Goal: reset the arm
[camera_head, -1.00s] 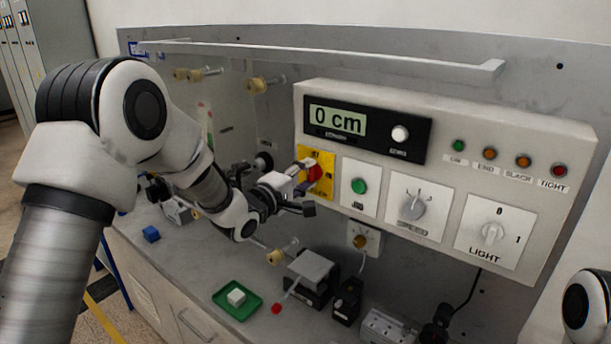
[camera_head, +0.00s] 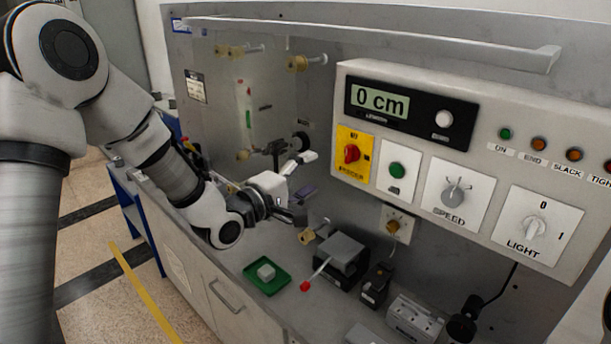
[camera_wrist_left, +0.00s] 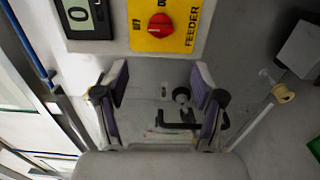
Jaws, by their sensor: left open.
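My left arm comes in from the left in the head view. Its gripper (camera_head: 303,187) is open and empty, in front of the bench's back panel, to the lower left of the red feeder switch (camera_head: 352,154) on its yellow plate. In the left wrist view the two fingers (camera_wrist_left: 160,100) stand wide apart with nothing between them. The red feeder switch also shows there (camera_wrist_left: 161,25), beyond the fingertips and apart from them. My right gripper is not in view.
A control box (camera_head: 490,110) with a "0 cm" display (camera_head: 380,101) and knobs fills the right. Below are a green tray (camera_head: 282,286) with a pale cube (camera_head: 266,272), a grey-topped black block (camera_head: 342,250) and a red-tipped lever (camera_head: 305,286). Yellow spools (camera_head: 298,63) stick out from the panel.

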